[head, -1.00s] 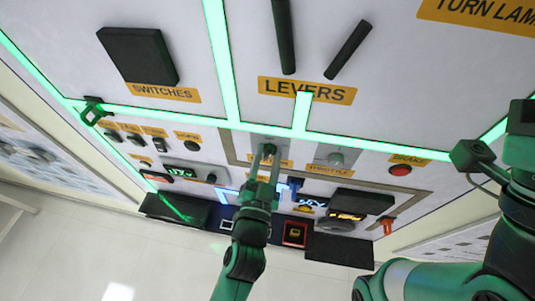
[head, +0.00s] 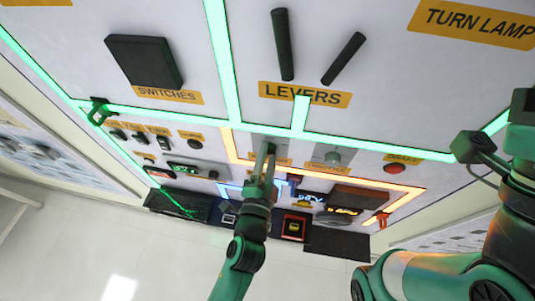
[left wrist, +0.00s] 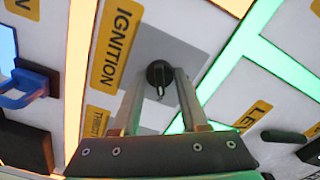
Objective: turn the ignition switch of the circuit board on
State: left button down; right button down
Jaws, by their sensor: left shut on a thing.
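The ignition switch (left wrist: 159,74) is a round black knob on a grey plate, beside a yellow "IGNITION" label (left wrist: 117,44). A pale mark on the knob points toward the bottom of the left wrist view. My left gripper (left wrist: 160,80) has one finger on each side of the knob and is shut on it.
An orange-lit outline (head: 236,155) borders the ignition section. A throttle knob (head: 333,156) and red brake button (head: 394,168) lie to the right. Small switches (head: 163,144) sit at left, two black levers (head: 283,45) above. A blue handle (left wrist: 30,88) shows in the wrist view.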

dwell(0.3)
pick_arm(q)
jog(key=shift+c, duration=2.1)
grip_release()
jog(key=s+a+b, duration=0.1)
jog(key=s+a, duration=0.1)
jog(key=s, duration=0.9)
jog(key=shift+s, duration=0.2)
